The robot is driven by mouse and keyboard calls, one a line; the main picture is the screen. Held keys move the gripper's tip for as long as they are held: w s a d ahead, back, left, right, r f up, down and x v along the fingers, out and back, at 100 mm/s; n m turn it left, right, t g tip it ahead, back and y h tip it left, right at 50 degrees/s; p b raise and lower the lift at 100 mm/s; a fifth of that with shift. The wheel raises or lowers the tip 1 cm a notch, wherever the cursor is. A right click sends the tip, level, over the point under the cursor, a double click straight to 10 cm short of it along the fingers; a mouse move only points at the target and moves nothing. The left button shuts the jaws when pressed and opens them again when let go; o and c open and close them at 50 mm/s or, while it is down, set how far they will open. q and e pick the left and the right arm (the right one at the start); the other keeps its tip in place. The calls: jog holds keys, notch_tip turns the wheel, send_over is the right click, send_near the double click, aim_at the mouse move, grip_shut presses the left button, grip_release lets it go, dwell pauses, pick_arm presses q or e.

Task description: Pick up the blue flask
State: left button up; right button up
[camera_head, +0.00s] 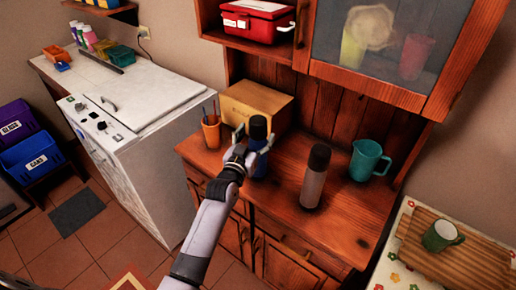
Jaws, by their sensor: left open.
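The blue flask (260,162) stands upright on the wooden cabinet counter, with a dark cap on top. My left gripper (241,140) is at the flask's left side, near its upper part. The gripper is open, and it partly covers the flask's left side. I cannot tell whether its fingers touch the flask. My left arm reaches up to it from the bottom of the view. My right gripper is not in view.
A grey flask with a dark cap (314,180) and a teal pitcher (367,160) stand to the right. Upper cabinets overhang the counter (345,222), whose front right is clear.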

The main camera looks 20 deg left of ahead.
pick_arm(q)
jog(key=shift+w+d, duration=0.1)
jog(key=shift+w, duration=0.9)
jog(key=shift+c, duration=0.4)
grip_shut()
jog(key=shift+r, duration=0.15)
